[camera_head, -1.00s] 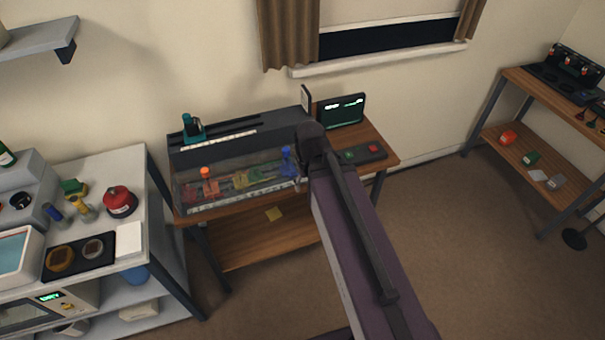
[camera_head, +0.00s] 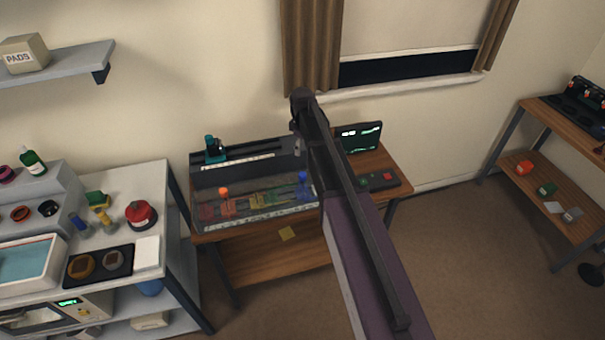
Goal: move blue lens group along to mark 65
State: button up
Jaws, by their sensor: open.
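The blue lens group (camera_head: 303,178) stands near the right end of the clear-fronted bench (camera_head: 197,218), its blue knob upright on top. An orange-knobbed lens group (camera_head: 225,203) is near the left end, with yellow and green parts between them. A pale scale strip (camera_head: 260,222) runs along the bench's front, but its numbers are too small to read. My arm crosses the picture from the lower right up to a bend above the bench, just right of the blue group. My gripper cannot be made out; the arm hides what lies behind it.
A teal device (camera_head: 213,150) stands on the bench's back left. A dark screen (camera_head: 358,138) and a button panel (camera_head: 379,181) are to the right on the wooden table. A cluttered white table (camera_head: 150,185) stands left. The floor in front is clear.

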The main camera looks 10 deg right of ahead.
aim_at(302, 174)
jog(key=shift+f, duration=0.15)
notch_tip(302, 174, down, 14)
jog(key=b, duration=1.4)
jog(key=shift+r, duration=0.2)
dwell(0.5)
grip_shut()
